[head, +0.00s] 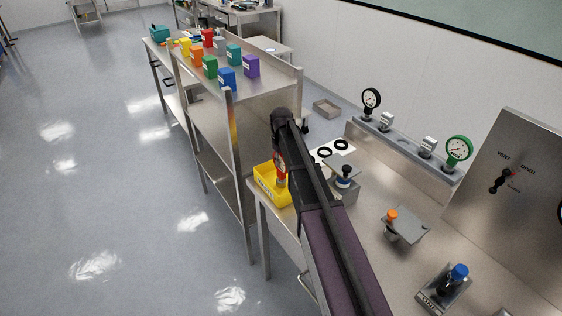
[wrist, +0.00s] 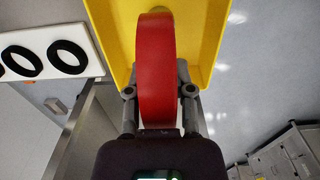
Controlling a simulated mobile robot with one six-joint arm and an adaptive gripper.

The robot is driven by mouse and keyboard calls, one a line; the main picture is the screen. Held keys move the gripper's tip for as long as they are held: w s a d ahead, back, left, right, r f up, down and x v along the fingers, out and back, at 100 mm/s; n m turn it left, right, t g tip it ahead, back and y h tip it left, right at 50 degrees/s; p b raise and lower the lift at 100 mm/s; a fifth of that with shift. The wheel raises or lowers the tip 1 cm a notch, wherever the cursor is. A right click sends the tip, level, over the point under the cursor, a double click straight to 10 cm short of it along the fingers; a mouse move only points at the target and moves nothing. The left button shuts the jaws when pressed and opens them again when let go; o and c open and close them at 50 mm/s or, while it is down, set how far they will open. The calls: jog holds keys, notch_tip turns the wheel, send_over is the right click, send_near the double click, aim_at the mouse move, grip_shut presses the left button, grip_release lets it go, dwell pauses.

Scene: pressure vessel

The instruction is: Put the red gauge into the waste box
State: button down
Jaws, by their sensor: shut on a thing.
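The red gauge (head: 279,160) shows beside the dark end of my arm in the head view, partly hidden by it. In the wrist view, the gauge (wrist: 157,70) is seen edge-on as a red band between the two fingers of my gripper (wrist: 159,91), which is shut on it. The yellow waste box (head: 265,190) stands at the left end of the workbench, its right part hidden by my arm. The box (wrist: 122,18) also lies behind the gauge in the wrist view. The gauge's lower end overlaps the box; I cannot tell how far above its floor.
A white sheet with black rings (head: 341,145) lies beside the box. A grey rail (head: 400,142) at the back carries a black gauge (head: 371,99) and a green gauge (head: 458,150). A steel shelf (head: 275,93) with several coloured blocks stands left of the bench.

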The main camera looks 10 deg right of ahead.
jog(key=shift+f, duration=0.15)
jog(key=shift+c, duration=2.4)
grip_release()
jog(key=shift+r, duration=0.25)
notch_tip(320, 180, up, 12)
jog(key=p, duration=1.2)
jog(key=shift+s, duration=0.15)
jog(key=s+m, duration=0.4)
jog(key=s, duration=2.2)
jog(key=shift+m, duration=0.3)
